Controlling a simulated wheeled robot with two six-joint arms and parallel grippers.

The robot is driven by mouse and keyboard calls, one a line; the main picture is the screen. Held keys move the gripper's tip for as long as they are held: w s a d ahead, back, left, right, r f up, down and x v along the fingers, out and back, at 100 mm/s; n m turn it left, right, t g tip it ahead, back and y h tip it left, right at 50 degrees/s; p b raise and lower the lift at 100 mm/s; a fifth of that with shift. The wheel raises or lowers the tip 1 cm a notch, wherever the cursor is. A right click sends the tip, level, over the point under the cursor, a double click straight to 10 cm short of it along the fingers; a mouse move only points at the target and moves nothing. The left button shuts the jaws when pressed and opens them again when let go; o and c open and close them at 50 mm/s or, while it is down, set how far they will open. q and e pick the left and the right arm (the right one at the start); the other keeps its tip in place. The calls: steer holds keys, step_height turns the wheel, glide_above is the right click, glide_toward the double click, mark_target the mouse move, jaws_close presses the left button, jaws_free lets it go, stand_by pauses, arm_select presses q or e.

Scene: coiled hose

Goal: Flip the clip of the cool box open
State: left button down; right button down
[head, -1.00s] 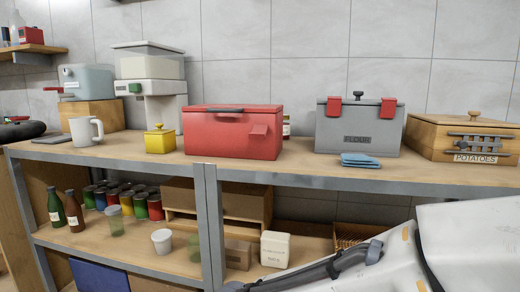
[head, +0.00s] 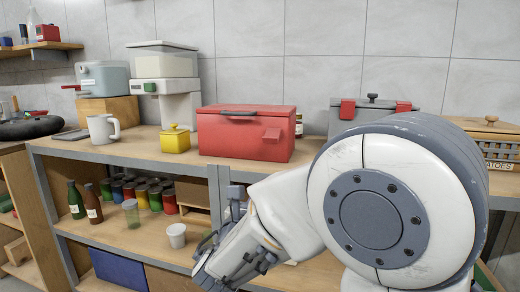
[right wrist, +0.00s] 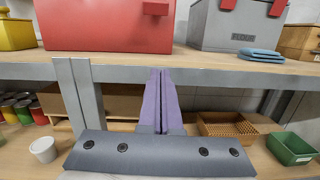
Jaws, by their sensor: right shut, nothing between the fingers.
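The red cool box (head: 240,138) stands on the shelf top with a dark handle (head: 238,114) on its lid. Its lid looks shut. The red clip (head: 271,135) juts from the right part of its front face; it also shows at the top of the right wrist view (right wrist: 155,8). My right gripper (head: 235,195) is below and in front of the box, apart from it. In the right wrist view its purple fingers (right wrist: 161,75) are together and empty, pointing toward the shelf edge below the clip. My left gripper is not in view.
A yellow canister (head: 175,140) and a white mug (head: 102,129) stand left of the box. A grey flour box (right wrist: 238,24) with red clips and a blue cloth (right wrist: 262,55) are to the right. The shelf's front edge (right wrist: 215,67) lies before my right gripper.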

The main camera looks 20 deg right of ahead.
mark_target(272, 134)
steer(key=shift+w+a+r+n+t+y, duration=0.3)
steer(key=shift+w+a+r+n+t, duration=0.1)
steer(key=shift+n+t, duration=0.15)
steer(key=b+x, duration=0.1)
steer(key=x, duration=0.8)
steer(key=shift+w+d, duration=0.1)
steer(key=shift+d, duration=0.15)
steer(key=r, duration=0.2)
steer(key=s+a+r, duration=0.1)
steer(key=shift+s+r, duration=0.1)
steer(key=shift+r, duration=0.2)
